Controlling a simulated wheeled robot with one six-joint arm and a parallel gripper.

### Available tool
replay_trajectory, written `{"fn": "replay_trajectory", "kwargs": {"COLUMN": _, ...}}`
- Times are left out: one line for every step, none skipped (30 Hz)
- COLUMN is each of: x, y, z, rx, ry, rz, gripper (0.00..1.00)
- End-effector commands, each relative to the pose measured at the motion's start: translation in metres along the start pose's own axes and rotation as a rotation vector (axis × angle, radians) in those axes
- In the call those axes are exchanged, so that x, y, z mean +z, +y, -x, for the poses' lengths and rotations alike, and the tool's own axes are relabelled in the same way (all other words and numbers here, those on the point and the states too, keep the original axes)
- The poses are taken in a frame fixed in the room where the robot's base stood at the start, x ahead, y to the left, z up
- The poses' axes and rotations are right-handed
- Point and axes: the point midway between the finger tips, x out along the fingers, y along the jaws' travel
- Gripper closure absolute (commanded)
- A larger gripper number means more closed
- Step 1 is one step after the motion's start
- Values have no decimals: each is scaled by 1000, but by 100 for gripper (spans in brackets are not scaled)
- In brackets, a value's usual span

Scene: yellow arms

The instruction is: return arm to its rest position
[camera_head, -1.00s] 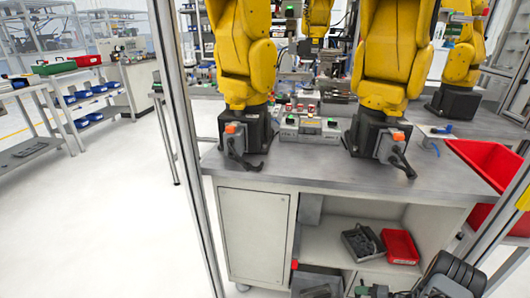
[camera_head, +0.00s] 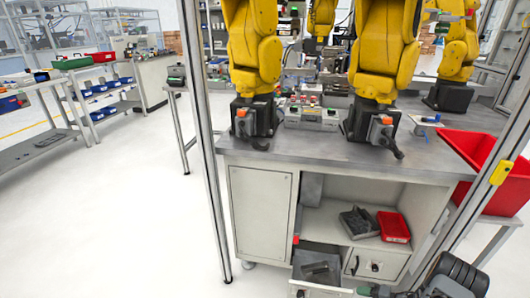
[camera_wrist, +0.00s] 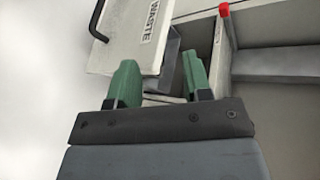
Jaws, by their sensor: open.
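My gripper (camera_wrist: 160,85) shows in the wrist view with its two green fingers apart and nothing between them. Beyond the fingers is a light panel marked WASTE (camera_wrist: 140,30) with a dark handle at its left. I cannot tell from this view how far the fingertips are from it. In the head view, my dark arm (camera_head: 455,278) shows at the lower right corner, in front of the cabinet.
A grey workbench (camera_head: 300,150) carries yellow robot arms (camera_head: 255,50). Below it are an open drawer (camera_head: 318,252), a grey tray (camera_head: 358,222) and a red tray (camera_head: 393,226). A red bin (camera_head: 480,150) and metal frame post (camera_head: 205,150) stand nearby. Floor at left is clear.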

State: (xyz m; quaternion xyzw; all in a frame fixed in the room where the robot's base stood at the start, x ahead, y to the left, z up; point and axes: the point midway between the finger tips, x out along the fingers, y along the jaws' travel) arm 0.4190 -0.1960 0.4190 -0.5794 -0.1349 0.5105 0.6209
Motion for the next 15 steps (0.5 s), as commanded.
{"fn": "replay_trajectory", "kwargs": {"x": -3, "y": 3, "z": 2, "rx": 12, "ry": 21, "rz": 29, "gripper": 55}}
{"fn": "replay_trajectory", "kwargs": {"x": -6, "y": 5, "z": 3, "rx": 22, "ry": 35, "rz": 50, "gripper": 55}}
{"fn": "replay_trajectory", "kwargs": {"x": -10, "y": 8, "z": 3, "rx": 36, "ry": 55, "rz": 78, "gripper": 55}}
{"fn": "replay_trajectory", "kwargs": {"x": -12, "y": 10, "z": 3, "rx": 49, "ry": 73, "rz": 100, "gripper": 55}}
{"fn": "replay_trajectory", "kwargs": {"x": -15, "y": 12, "z": 3, "rx": 62, "ry": 91, "rz": 121, "gripper": 55}}
{"fn": "replay_trajectory", "kwargs": {"x": -19, "y": 16, "z": 3, "rx": 82, "ry": 117, "rz": 150, "gripper": 55}}
{"fn": "replay_trajectory", "kwargs": {"x": -22, "y": 18, "z": 3, "rx": 98, "ry": 139, "rz": 171, "gripper": 55}}
{"fn": "replay_trajectory", "kwargs": {"x": -25, "y": 22, "z": 3, "rx": 118, "ry": 162, "rz": 193, "gripper": 55}}
{"fn": "replay_trajectory", "kwargs": {"x": -29, "y": 27, "z": 3, "rx": 147, "ry": 194, "rz": 222, "gripper": 55}}
{"fn": "replay_trajectory", "kwargs": {"x": -32, "y": 32, "z": 3, "rx": 171, "ry": 219, "rz": 240, "gripper": 55}}
{"fn": "replay_trajectory", "kwargs": {"x": -34, "y": 36, "z": 4, "rx": 197, "ry": 244, "rz": 258, "gripper": 55}}
{"fn": "replay_trajectory", "kwargs": {"x": -39, "y": 41, "z": 6, "rx": 239, "ry": 280, "rz": 285, "gripper": 55}}
{"fn": "replay_trajectory", "kwargs": {"x": -42, "y": 44, "z": 9, "rx": 273, "ry": 308, "rz": 305, "gripper": 55}}
{"fn": "replay_trajectory", "kwargs": {"x": -46, "y": 46, "z": 13, "rx": 312, "ry": 337, "rz": 327, "gripper": 55}}
{"fn": "replay_trajectory", "kwargs": {"x": -51, "y": 48, "z": 20, "rx": 371, "ry": 376, "rz": 356, "gripper": 55}}
